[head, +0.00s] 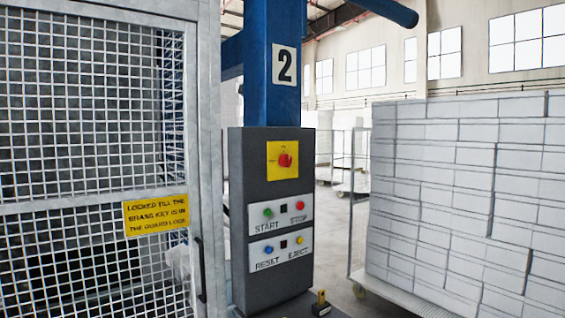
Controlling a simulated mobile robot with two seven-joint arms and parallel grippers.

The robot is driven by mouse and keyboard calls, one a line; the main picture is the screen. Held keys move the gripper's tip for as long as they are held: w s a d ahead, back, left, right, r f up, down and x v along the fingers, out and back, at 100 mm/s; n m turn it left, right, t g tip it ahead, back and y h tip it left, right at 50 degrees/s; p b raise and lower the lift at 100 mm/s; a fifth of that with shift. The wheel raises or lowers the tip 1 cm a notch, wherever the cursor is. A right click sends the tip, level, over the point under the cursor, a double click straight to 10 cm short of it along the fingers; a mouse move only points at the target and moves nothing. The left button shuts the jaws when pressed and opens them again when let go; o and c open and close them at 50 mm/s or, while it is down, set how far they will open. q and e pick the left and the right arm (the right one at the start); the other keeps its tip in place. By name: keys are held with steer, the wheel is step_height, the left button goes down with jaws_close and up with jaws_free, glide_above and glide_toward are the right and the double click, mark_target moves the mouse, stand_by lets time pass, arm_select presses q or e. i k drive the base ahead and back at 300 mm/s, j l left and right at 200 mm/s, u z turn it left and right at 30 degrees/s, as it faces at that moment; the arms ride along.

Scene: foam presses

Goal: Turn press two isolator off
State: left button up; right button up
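The press two isolator (285,160) is a red rotary knob on a yellow square plate, high on the front of a dark grey control cabinet (240,185). The knob's exact pointing direction is too small to tell. A white sign with a black 2 (284,66) is on the blue column above the cabinet. Below the isolator are a START and STOP panel (282,212) and a RESET and EJECT panel (280,247). Neither of my grippers shows in the head view.
A mesh guard door (90,110) with a yellow sign about the brass key (156,215) stands at the left. A trolley stacked with white blocks (455,190) fills the right. A small yellow and black item (321,303) sits at the cabinet's foot. Floor shows between cabinet and trolley.

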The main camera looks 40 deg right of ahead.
mark_target(285, 160)
steer(key=i+l, duration=0.15)
steer(key=i, duration=0.2)
steer(key=i+l, duration=0.2)
steer(key=i, duration=0.15)
steer(key=i+l, duration=0.15)
steer(key=i, duration=0.2)
steer(key=z, duration=0.05)
